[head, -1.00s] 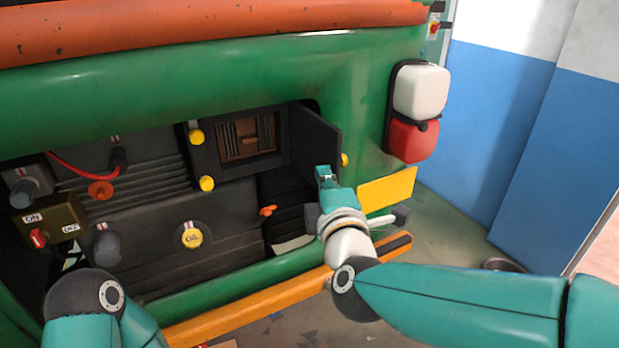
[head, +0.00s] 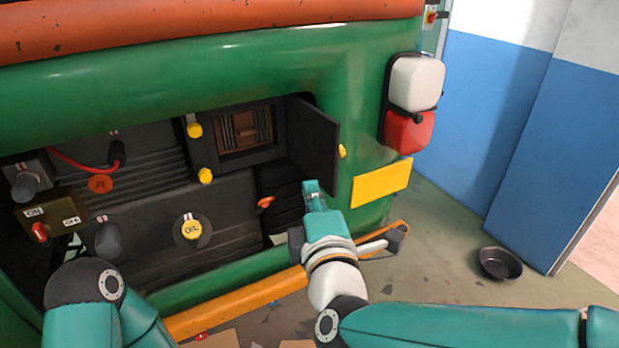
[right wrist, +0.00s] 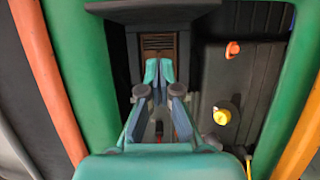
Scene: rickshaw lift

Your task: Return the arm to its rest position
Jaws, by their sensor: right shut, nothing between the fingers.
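My right gripper (head: 312,188) is teal and hangs in front of the engine bay's right end, below the open dark door (head: 316,145). In the right wrist view its fingers (right wrist: 159,72) are together with nothing between them. Behind them is the open box with a brown slatted filter (right wrist: 158,46); the filter (head: 246,130) also shows in the head view. My left arm shows at the lower left of the head view, but its gripper is out of sight.
The green rickshaw body (head: 200,80) fills the left and middle. An orange bumper bar (head: 235,305) runs below the bay. Yellow knobs, an oil cap (head: 191,228) and a switch box (head: 52,218) are in the bay. A dark bowl (head: 500,263) lies on open floor at right.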

